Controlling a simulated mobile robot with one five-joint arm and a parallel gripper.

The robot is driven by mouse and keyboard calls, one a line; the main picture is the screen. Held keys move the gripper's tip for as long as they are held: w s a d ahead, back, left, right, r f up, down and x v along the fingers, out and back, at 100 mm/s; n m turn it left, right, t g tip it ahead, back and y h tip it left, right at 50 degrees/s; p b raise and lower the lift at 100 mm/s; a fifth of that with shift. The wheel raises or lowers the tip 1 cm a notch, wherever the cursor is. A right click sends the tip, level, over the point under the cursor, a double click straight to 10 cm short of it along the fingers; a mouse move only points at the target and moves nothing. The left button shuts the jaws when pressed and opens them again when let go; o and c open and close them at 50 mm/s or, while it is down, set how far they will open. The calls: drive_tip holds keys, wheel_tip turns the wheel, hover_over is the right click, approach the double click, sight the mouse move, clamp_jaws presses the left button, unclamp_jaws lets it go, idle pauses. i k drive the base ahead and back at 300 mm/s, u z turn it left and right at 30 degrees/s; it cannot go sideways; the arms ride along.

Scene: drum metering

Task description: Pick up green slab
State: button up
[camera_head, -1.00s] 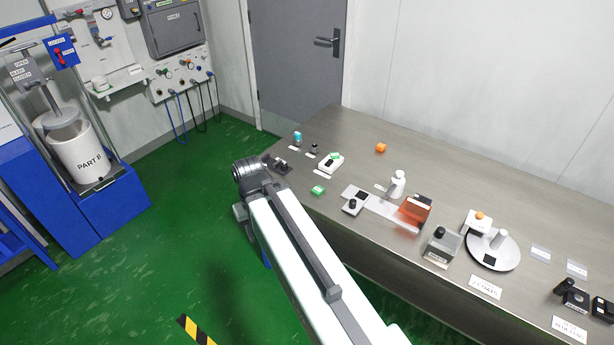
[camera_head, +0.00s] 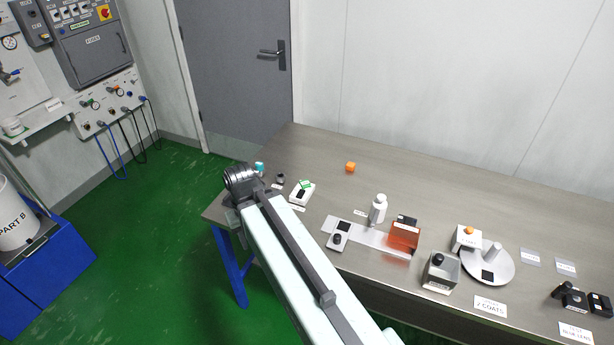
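A small green block (camera_head: 306,184) lies on a white device near the far left part of the bench. The separate green slab seen earlier near the bench's front edge does not show now; my arm covers that area. My arm reaches across the lower middle, with its dark wrist joint over the bench's left end. My gripper (camera_head: 232,216) is mostly hidden below the wrist; only a grey part shows, and its fingers cannot be made out.
The steel bench (camera_head: 460,190) has free room along its back. A grey door (camera_head: 235,75) is behind.

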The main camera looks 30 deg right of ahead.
sight(304, 184)
drive_tip(key=u, duration=0.2)
drive_tip(key=i, duration=1.1)
drive_tip(key=u, duration=0.9)
